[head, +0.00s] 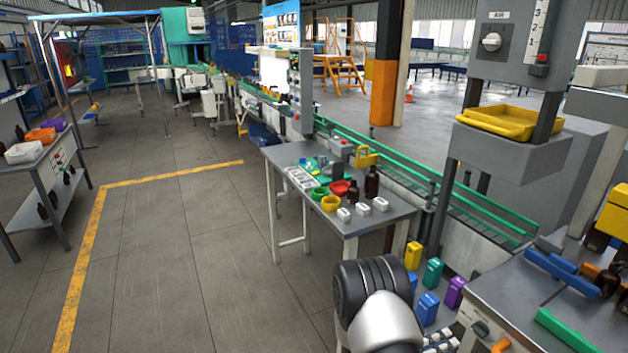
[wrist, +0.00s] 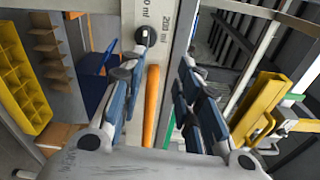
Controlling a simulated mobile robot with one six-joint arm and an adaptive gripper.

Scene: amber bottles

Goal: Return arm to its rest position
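In the wrist view my gripper (wrist: 158,75) has its two blue-padded fingers spread apart, with a clear gap and nothing held between them. Beyond the gap are a pale upright panel with "200 ml" lettering and an orange upright strip (wrist: 151,105). In the head view my dark and white arm part shows at the bottom centre. The gripper itself is out of that view. Two amber bottles, a taller one (head: 371,183) and a shorter one (head: 352,194), stand on the grey table (head: 345,226) beyond my arm.
Coloured bins, including a blue one (head: 427,308), stand right of my arm. A side bench with a blue bar (head: 560,272) is at far right.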

